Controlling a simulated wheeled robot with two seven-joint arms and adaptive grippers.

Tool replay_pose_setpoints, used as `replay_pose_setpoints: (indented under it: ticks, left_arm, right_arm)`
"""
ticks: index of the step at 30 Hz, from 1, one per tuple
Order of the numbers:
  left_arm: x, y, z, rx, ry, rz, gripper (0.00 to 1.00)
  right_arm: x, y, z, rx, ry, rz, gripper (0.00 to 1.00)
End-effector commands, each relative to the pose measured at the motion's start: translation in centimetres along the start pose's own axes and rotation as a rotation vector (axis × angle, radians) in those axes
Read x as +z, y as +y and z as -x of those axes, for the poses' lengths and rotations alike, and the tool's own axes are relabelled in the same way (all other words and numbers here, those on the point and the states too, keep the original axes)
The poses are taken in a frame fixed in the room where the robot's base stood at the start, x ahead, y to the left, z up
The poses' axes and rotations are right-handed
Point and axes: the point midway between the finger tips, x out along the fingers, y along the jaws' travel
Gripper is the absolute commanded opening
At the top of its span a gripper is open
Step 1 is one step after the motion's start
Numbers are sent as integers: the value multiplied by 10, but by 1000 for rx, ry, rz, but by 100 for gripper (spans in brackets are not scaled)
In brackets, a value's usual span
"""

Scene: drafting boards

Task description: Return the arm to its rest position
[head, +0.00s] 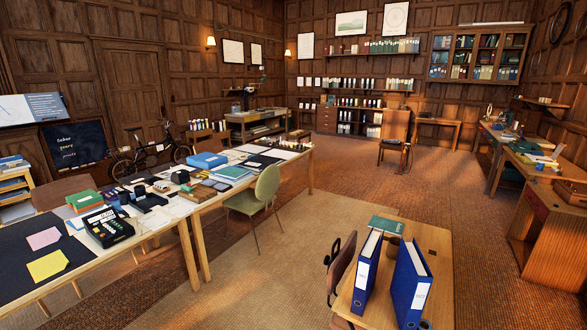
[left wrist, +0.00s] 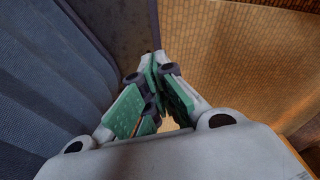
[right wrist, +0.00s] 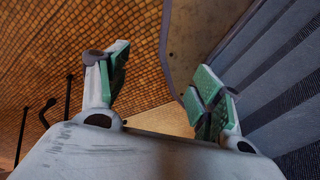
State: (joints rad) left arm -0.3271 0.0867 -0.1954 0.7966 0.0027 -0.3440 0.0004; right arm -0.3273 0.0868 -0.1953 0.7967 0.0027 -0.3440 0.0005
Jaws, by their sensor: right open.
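My left gripper (left wrist: 155,75) shows in the left wrist view. Its green-padded fingers come together at the tips, and nothing shows between them. My right gripper (right wrist: 160,72) shows in the right wrist view, with its green-padded fingers spread wide apart and nothing between them. Beyond both grippers is brown patterned flooring. Neither arm nor gripper appears in the head view.
In the head view, a small wooden table (head: 437,262) close in front holds two blue binders (head: 366,262) (head: 410,283) and a green book (head: 385,225). A long drafting table (head: 150,238) with office items stands left. Open carpet (head: 285,270) lies between them.

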Motion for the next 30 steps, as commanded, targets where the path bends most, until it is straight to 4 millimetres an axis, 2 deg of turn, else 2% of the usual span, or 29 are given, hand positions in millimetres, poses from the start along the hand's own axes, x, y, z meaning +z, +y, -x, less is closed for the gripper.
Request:
replay_pose_setpoints:
  ticks: [1, 15, 30]
  left_arm:
    - [4, 0, 9, 0, -3, -1, 0]
    - [40, 1, 42, 1, -21, -4, 0]
    - [48, 1, 44, 1, -25, -5, 0]
  right_arm:
    - [4, 0, 9, 0, -3, 1, 66]
    - [40, -1, 42, -1, -21, 4, 66]
    - [48, -1, 44, -1, -24, 5, 66]
